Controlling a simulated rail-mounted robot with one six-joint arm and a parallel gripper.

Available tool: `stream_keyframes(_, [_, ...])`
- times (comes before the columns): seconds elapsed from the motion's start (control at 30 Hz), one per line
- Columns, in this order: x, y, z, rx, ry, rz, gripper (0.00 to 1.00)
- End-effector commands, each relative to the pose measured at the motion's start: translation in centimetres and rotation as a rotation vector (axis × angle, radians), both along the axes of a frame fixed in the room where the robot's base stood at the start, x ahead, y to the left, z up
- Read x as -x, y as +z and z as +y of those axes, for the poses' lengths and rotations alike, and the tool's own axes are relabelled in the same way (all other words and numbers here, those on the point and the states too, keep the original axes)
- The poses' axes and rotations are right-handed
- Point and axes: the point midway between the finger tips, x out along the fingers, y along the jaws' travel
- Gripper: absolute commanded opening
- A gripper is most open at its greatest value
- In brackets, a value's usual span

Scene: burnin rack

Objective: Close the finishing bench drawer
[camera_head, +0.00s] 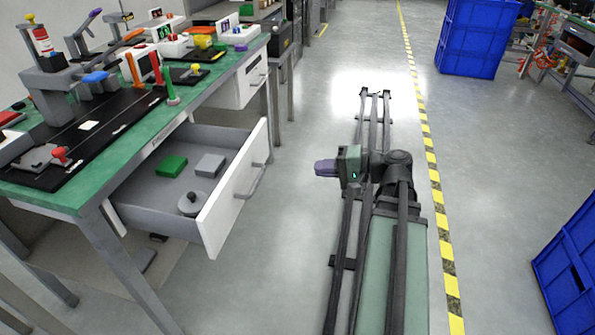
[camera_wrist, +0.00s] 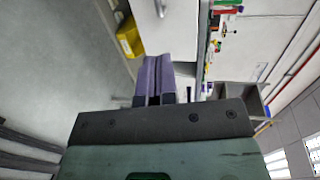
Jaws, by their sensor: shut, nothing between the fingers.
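The finishing bench drawer (camera_head: 232,190) hangs pulled out below the green-topped bench (camera_head: 60,197) at the left of the head view. Its white front carries a grey bar handle (camera_head: 250,180). Inside lie a green block (camera_head: 172,166), a grey block (camera_head: 210,164) and a grey round piece with a knob (camera_head: 192,203). My gripper (camera_head: 318,168) is to the right of the drawer front, clear of it, with its purple fingers pointing left. In the wrist view the gripper's fingers (camera_wrist: 153,82) are together and empty. A white panel (camera_wrist: 162,30) shows beyond them; I cannot tell which panel it is.
A second white drawer front (camera_head: 250,82), shut, sits farther along the bench row. Tools and fixtures crowd the bench top. Blue crates (camera_head: 478,38) stand at the back right, another blue crate (camera_head: 572,255) at the right edge. Grey floor between drawer and gripper is clear.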

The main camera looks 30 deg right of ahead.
Motion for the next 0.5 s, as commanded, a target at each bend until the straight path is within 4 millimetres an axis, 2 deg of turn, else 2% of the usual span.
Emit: stream_keyframes(0.5, [-6.9,-2.5,7.7,0.001,0.004,0.002,0.00])
